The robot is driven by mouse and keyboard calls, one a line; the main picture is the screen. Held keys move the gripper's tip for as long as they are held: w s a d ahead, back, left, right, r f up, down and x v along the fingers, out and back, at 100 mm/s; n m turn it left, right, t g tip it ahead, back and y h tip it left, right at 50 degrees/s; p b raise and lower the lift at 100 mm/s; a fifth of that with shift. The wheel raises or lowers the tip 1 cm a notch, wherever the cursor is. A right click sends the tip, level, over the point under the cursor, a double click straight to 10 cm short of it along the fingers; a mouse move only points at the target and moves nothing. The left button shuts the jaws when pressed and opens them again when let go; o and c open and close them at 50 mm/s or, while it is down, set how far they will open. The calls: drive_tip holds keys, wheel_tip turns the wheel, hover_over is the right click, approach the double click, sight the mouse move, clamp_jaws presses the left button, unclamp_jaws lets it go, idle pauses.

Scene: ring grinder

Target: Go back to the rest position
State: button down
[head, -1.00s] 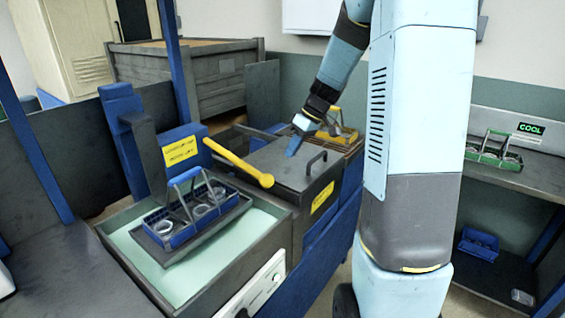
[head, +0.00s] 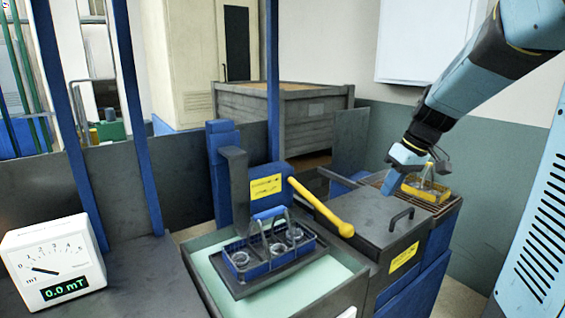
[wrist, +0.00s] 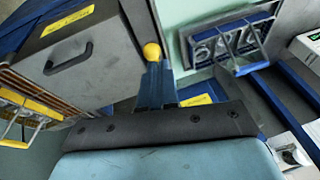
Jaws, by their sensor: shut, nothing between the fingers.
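I cannot tell the gap between the ball and the fingers.
A blue basket of rings (head: 268,255) stands in the pale green tray (head: 325,292). A yellow lever (head: 320,207) slants beside it. A yellow carrier (head: 425,188) is on the slatted rack. A gauge (head: 54,262) reads 0.0 mT at left.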

drive_tip(key=s+a+r+m+t+h, duration=0.1)
drive_tip(key=s+a+r+m+t, duration=0.1)
drive_tip(key=s, duration=0.8)
drive_tip(key=s+a+r+m+t+h, duration=0.1)
drive_tip(key=s+m+h, duration=0.1)
drive_tip(key=s, duration=0.7)
drive_tip(key=shift+s+a+r+m+t+h, duration=0.3)
drive_tip(key=shift+s+a+r+m+t, duration=0.1)
drive_tip(key=shift+m, duration=0.5)
idle(0.4)
